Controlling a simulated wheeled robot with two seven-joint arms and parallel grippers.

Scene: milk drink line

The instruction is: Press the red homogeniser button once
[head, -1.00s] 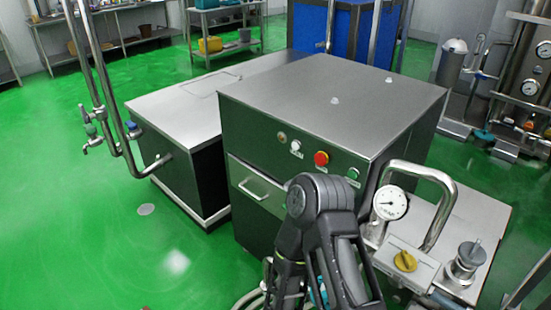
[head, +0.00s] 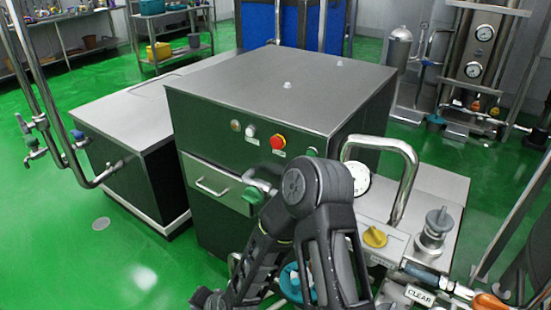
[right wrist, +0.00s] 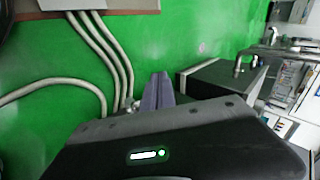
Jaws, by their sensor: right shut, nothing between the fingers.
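My right gripper's fingers (right wrist: 157,92) show in the right wrist view, together and empty, over green floor. The red button is not seen in that view. My left gripper is not in view.
A gauge (head: 359,178), a bent steel pipe (head: 405,180) and a yellow knob (head: 375,236) stand right of my arm. Pale hoses (right wrist: 103,55) run over the floor. Green floor (head: 130,265) is open at left.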

